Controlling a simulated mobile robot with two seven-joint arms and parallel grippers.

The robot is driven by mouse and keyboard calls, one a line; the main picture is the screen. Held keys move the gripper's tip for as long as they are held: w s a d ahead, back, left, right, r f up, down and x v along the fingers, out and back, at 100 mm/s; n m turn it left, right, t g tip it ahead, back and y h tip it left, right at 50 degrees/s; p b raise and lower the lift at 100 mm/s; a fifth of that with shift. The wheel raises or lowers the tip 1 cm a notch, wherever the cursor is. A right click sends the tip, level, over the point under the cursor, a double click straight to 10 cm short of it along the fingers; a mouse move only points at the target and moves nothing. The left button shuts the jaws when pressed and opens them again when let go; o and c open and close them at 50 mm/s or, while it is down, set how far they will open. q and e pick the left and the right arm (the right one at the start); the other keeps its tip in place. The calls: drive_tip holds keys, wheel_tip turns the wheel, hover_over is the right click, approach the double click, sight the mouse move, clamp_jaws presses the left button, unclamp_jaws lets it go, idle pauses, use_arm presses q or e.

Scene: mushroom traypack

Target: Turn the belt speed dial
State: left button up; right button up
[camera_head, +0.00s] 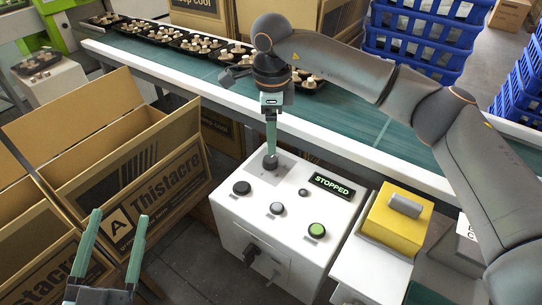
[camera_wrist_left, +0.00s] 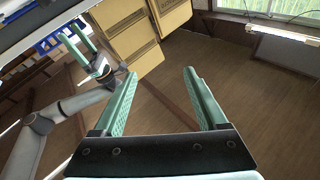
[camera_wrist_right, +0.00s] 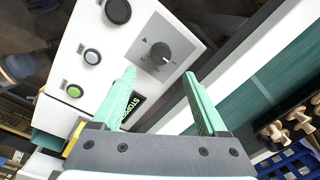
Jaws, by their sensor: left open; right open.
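The belt speed dial (camera_head: 270,162) is a dark round knob on a grey marked plate, at the far end of the white control box (camera_head: 240,216). In the right wrist view the dial (camera_wrist_right: 161,52) shows beyond the fingertips, roughly between their lines. My right gripper (camera_head: 271,146) points down over the dial and is open, with nothing between its fingers; the head view does not show clearly whether it touches the knob. My left gripper (camera_head: 118,215) is open and empty, low at the left in front of the cardboard boxes.
The box also carries a black knob (camera_head: 241,187), a grey button (camera_head: 277,208), a green button (camera_head: 317,229) and a display (camera_head: 331,186) reading STOPPED. The green belt (camera_head: 350,121) behind bears mushroom trays. A yellow block (camera_head: 394,222) stands at right, a Thistacre carton (camera_head: 150,185) at left.

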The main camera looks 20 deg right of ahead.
sight(272, 159)
use_arm(q)
drive_tip(key=s+r+m+t+h, duration=0.1)
drive_tip(key=s+r+m+h, duration=0.1)
drive_tip(key=r, duration=0.2)
drive_tip(key=s+r+m+t+h+b, duration=0.1)
drive_tip(key=s+r+h, duration=0.1)
drive_tip(key=r+h, duration=0.1)
drive_tip(key=shift+d+r+m, duration=0.4)
drive_tip(key=shift+r, duration=0.25)
use_arm(e)
drive_tip(key=f, duration=0.7)
drive_tip(key=shift+w+f, duration=0.25)
drive_tip(key=shift+f, duration=0.1)
drive_tip(key=shift+c, duration=0.3)
clamp_jaws()
